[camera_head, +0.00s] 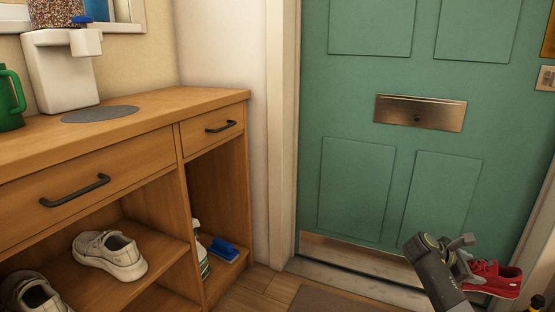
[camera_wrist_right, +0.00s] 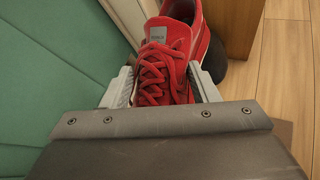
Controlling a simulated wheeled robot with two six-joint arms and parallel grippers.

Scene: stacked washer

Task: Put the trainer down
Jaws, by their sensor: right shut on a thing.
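A red trainer (camera_head: 495,279) with a pale sole is at the lower right of the head view, in front of the green door. My right gripper (camera_head: 466,262) is shut on it. In the right wrist view the trainer (camera_wrist_right: 165,65), with red laces and a grey tongue label, sits between the two fingers of the right gripper (camera_wrist_right: 163,88). The gripper body hides its near part. I cannot tell whether its sole touches anything. My left gripper is not in view.
A wooden cabinet (camera_head: 215,100) stands at the left. A white shoe (camera_head: 110,255) sits on its shelf, with another shoe (camera_head: 30,292) lower left. A spray bottle (camera_head: 202,256) and blue brush (camera_head: 223,249) are in the right compartment. A door mat (camera_head: 330,302) lies on the floor.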

